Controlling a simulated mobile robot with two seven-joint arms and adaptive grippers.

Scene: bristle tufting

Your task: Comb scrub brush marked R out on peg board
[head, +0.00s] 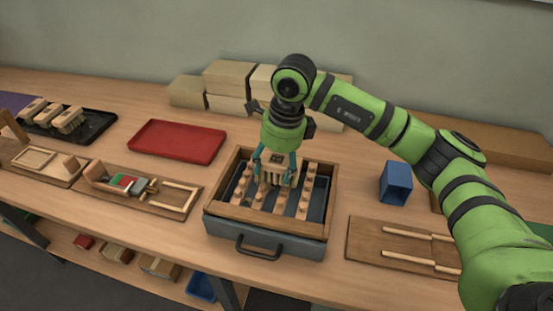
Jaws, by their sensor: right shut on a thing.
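My right gripper (275,165) points down over the peg board (262,219) and is shut on a pale wooden scrub brush (276,163). The brush sits between the two teal fingers, with its bristle side down at the pegs. Dark marks show on the brush, but the letter is too small to read. The peg board has a wooden frame with slatted rows of pegs (306,190) over a dark tray. I cannot tell whether the bristles touch the pegs. The left gripper is not in view.
Several brushes (70,120) lie on a black tray (100,124) at the left. A red tray (178,141), a wooden jig (180,206), a blue cup (396,182) and a board with dowels (372,252) surround the peg board. Pale blocks (229,77) stand behind.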

